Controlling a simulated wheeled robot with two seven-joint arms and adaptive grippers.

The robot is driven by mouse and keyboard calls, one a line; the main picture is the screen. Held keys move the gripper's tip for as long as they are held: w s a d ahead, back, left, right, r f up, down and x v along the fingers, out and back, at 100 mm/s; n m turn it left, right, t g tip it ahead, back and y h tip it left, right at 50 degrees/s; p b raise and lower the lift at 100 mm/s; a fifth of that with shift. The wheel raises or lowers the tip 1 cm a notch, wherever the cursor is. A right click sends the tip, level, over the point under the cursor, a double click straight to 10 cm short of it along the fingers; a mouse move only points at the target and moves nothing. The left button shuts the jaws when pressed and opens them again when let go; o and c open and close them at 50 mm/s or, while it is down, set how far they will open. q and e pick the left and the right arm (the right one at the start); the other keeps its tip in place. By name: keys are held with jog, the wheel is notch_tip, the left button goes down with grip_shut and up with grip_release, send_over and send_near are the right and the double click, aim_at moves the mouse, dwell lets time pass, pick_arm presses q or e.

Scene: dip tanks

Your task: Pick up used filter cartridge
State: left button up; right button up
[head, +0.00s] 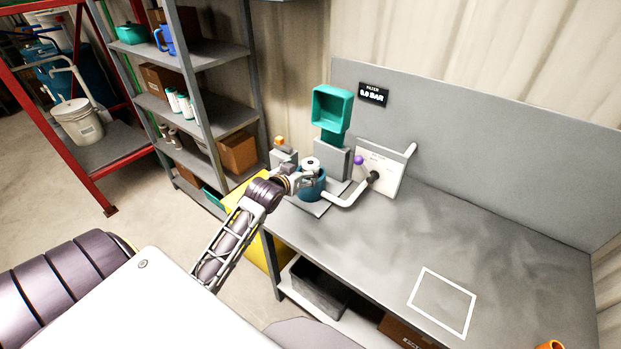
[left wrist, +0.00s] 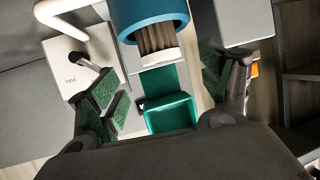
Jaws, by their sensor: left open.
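The used filter cartridge has brown pleats and a white end cap (left wrist: 158,56). In the left wrist view its pleats (left wrist: 155,38) show at the mouth of the blue filter housing (left wrist: 125,14). In the head view the blue housing (head: 313,190) stands at the bench's left end with a white round top (head: 312,162) above it. My left gripper (head: 300,177) is at the housing's top. In the left wrist view its green-padded fingers (left wrist: 158,82) are spread wide, one to each side of the cap line, with nothing gripped. My right gripper is not in view.
A teal open box (head: 332,107) stands behind the housing. A white panel (head: 383,168) with a purple-knobbed lever (head: 359,160) and a white pipe (head: 349,197) are close on the right. A black gauge reads 0.0 BAR (head: 373,95). The bench right of these is clear around a white outlined square (head: 441,300).

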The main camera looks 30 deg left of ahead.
aim_at(307, 167)
pick_arm(q)
jog(key=shift+x, duration=1.45)
jog(key=shift+s, duration=0.1)
jog(key=shift+p+x, duration=0.65)
jog(key=shift+x, duration=2)
jog(key=shift+f, duration=0.15)
jog(key=shift+a, duration=0.1)
jog(key=c, duration=1.7)
